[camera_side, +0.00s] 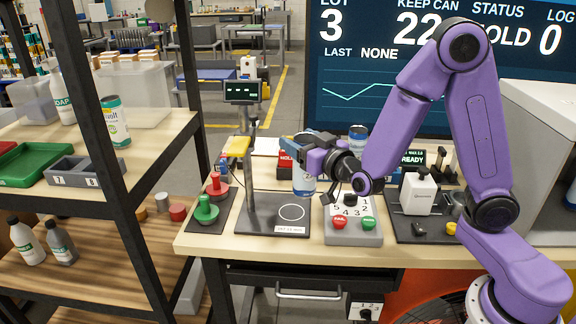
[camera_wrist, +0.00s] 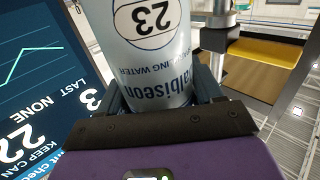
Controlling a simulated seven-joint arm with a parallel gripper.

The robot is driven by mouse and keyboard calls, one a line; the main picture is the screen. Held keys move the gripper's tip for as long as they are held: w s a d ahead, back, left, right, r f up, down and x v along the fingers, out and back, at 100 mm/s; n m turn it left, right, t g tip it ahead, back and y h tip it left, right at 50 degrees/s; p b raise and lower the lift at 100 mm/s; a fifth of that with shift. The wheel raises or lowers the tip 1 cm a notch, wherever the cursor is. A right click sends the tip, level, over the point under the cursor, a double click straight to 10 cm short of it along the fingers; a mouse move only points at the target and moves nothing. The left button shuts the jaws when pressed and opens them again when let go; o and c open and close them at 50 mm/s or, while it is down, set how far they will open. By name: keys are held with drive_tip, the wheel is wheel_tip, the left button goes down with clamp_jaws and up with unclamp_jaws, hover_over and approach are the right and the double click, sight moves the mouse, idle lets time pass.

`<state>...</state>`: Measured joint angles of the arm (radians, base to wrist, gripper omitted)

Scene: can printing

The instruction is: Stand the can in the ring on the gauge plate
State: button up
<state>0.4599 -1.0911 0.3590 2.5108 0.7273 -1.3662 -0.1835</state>
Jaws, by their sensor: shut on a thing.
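My gripper (camera_side: 300,152) is shut on a can (camera_side: 303,183), which hangs upright above the right part of the dark gauge plate (camera_side: 262,222). In the wrist view the can (camera_wrist: 155,45) fills the top middle between the fingers and shows the number 23 and printed lettering. A thin white ring (camera_side: 291,212) is drawn on the plate, a little below and left of the can. The ring is bare. A gap shows between the can's bottom and the plate in the side view; the exact height is hard to tell.
A gauge post with a yellow arm (camera_side: 238,146) and small display (camera_side: 242,91) stands on the plate's left. Green (camera_side: 206,209) and red (camera_side: 216,184) stamps stand further left. A button box (camera_side: 352,224) is right of the plate. Another can (camera_side: 357,138) stands behind my gripper.

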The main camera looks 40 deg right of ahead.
sight(310, 181)
drive_tip(key=w+f, duration=0.4)
drive_tip(key=f, duration=0.4)
drive_tip(key=shift+a, duration=0.2)
drive_tip(key=shift+f, duration=0.15)
drive_tip(key=o, duration=1.3)
drive_tip(key=s, duration=0.8)
drive_tip(key=s+a, duration=0.1)
drive_tip(key=s, duration=0.2)
drive_tip(key=shift+s, duration=0.4)
